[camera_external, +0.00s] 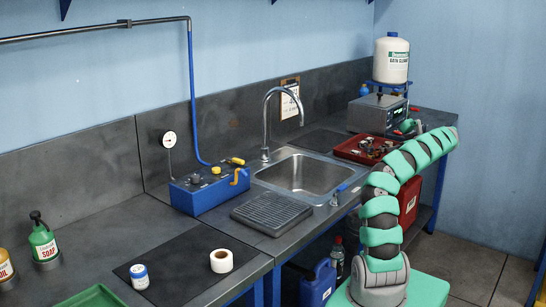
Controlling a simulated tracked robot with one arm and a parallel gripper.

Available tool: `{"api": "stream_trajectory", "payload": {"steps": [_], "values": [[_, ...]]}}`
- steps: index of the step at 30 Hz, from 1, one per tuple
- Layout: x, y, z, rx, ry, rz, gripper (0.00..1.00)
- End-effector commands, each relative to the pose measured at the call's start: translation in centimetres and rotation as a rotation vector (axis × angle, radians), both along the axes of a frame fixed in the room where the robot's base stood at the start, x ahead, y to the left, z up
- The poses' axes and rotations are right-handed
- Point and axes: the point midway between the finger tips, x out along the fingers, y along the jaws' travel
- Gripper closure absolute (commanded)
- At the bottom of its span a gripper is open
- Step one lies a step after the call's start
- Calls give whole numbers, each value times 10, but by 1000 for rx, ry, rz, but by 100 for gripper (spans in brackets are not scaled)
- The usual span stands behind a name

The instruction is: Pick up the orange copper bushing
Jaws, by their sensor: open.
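My arm rises at the right and bends over toward the far end of the bench. My gripper (394,136) is small in the view, at the right end of the red tray (345,153). It is open, and its fingertips are hard to make out against the clutter. The tray holds several small dark, metallic and brownish parts (374,148). I cannot pick out the orange copper bushing for certain among them. I cannot tell whether my gripper touches any part.
A grey machine (377,113) with a white canister (391,60) above stands behind the tray. A sink (305,173) with a tall faucet (267,125) lies to the left. A blue box (210,190) and a ribbed black tray (271,212) are further left.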

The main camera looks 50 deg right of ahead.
Motion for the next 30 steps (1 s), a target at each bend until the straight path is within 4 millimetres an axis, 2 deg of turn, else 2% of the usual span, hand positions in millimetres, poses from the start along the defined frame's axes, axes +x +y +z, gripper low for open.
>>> {"api": "stream_trajectory", "payload": {"steps": [3,9,17,25,30], "values": [[21,-4,-13,2,5,0,55],[48,-9,-25,1,3,1,55],[63,-12,-31,2,2,0,55],[95,-20,-45,1,4,-1,55],[105,-21,-48,2,1,-2,55]]}}
